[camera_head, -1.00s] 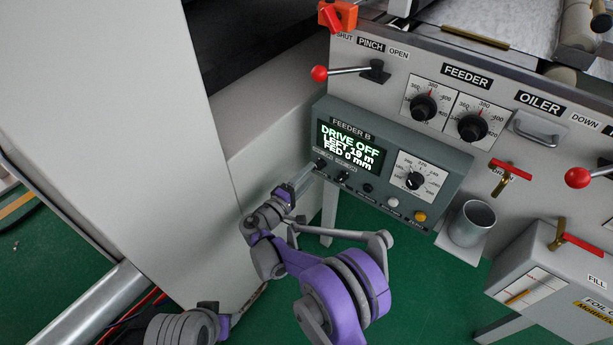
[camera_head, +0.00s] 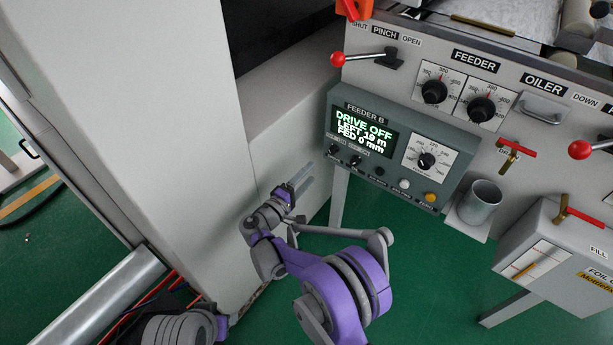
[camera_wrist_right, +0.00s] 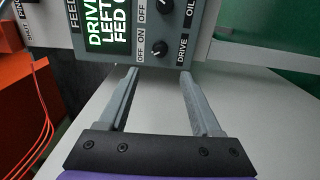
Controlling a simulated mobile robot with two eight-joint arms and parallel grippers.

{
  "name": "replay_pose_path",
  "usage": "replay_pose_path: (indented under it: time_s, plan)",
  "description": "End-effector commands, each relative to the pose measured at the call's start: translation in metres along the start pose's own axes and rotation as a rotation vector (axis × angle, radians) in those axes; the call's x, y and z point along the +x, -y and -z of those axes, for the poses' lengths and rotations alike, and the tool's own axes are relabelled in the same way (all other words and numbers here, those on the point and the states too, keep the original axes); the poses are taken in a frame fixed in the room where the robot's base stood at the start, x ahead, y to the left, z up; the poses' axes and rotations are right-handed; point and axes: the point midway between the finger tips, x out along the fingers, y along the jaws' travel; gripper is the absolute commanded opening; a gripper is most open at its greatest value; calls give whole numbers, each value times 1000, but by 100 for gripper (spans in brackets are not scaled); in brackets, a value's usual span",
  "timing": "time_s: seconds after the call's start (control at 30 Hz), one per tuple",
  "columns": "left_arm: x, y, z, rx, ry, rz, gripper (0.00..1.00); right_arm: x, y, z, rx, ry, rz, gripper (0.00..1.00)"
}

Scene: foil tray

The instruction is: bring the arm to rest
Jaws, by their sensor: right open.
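My right gripper (camera_head: 305,174), on a purple and grey arm, is in the middle of the head view, just left of and below the FEEDER B panel (camera_head: 350,103). Its two grey fingers are apart and empty in the right wrist view (camera_wrist_right: 158,78). They point at the panel's lower edge, near the DRIVE switch knob (camera_wrist_right: 184,50). In the head view a small gap shows between the fingertips and the panel. The panel's screen (camera_head: 358,133) reads DRIVE OFF, LEFT 19 m, FED 0 mm. My left gripper is not in view.
A large pale housing (camera_head: 170,110) stands close on the left. The red-knobbed PINCH lever (camera_head: 365,57), feeder dials (camera_head: 434,92), a metal cup (camera_head: 480,201) and the oil box (camera_head: 545,245) are to the right. Green floor (camera_head: 410,285) is open below.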

Motion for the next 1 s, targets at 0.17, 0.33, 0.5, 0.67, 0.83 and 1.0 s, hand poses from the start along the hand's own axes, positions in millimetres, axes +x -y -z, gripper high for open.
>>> replay_pose_path:
  time_s: [0.17,0.33,0.5,0.67,0.83,1.0]
  plan:
    - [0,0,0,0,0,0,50,0,0,0,0,0,0,65]
    - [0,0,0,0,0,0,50,3,-2,-4,3,6,13,65]
    - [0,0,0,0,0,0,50,21,-14,-46,36,59,140,65]
    - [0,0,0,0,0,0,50,29,-27,-117,114,139,351,65]
    - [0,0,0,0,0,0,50,12,-33,-192,225,217,569,65]
    - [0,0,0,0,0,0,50,-28,-34,-258,368,286,772,65]
